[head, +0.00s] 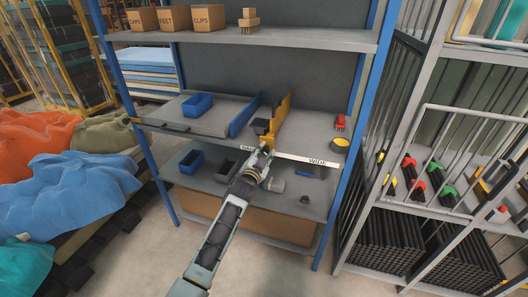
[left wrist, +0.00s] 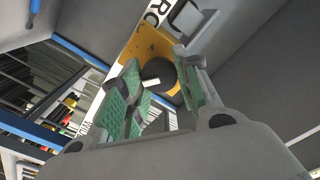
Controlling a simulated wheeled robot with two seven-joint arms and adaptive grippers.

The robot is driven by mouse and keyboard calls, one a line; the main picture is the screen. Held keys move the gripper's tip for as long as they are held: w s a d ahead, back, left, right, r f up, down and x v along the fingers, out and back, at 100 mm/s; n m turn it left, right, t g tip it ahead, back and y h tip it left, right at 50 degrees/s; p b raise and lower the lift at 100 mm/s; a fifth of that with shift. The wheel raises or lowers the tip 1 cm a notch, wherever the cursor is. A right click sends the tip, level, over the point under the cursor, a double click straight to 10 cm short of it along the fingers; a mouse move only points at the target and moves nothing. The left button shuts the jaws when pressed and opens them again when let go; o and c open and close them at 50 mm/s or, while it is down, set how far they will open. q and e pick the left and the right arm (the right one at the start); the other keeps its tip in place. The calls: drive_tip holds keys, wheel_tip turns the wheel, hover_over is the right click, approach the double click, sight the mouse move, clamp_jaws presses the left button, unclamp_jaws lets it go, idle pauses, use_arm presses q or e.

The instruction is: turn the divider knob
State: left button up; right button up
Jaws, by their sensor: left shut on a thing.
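The yellow divider (head: 282,116) stands on the middle shelf of the blue-posted rack, at its front edge. In the left wrist view its yellow plate (left wrist: 148,44) fills the upper middle. The round black divider knob (left wrist: 158,74) sits on that plate and bears a white mark. My left gripper (head: 267,152) reaches up to the divider's front end. In the left wrist view its green-padded fingers (left wrist: 157,88) lie on either side of the knob, shut on it. In the head view the gripper hides the knob. My right gripper is not in view.
White labels flank the divider; the right one (head: 318,162) reads WIDE. A blue divider (head: 243,117) stands to its left. Posts (head: 357,160) and the cage on the right bound the space.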

use_arm(q)
drive_tip(key=shift+f+n, duration=0.1)
drive_tip(key=shift+n, duration=0.3)
drive_tip(key=o, duration=1)
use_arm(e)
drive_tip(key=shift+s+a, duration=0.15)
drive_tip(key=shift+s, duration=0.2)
use_arm(q)
drive_tip(key=shift+v, duration=6)
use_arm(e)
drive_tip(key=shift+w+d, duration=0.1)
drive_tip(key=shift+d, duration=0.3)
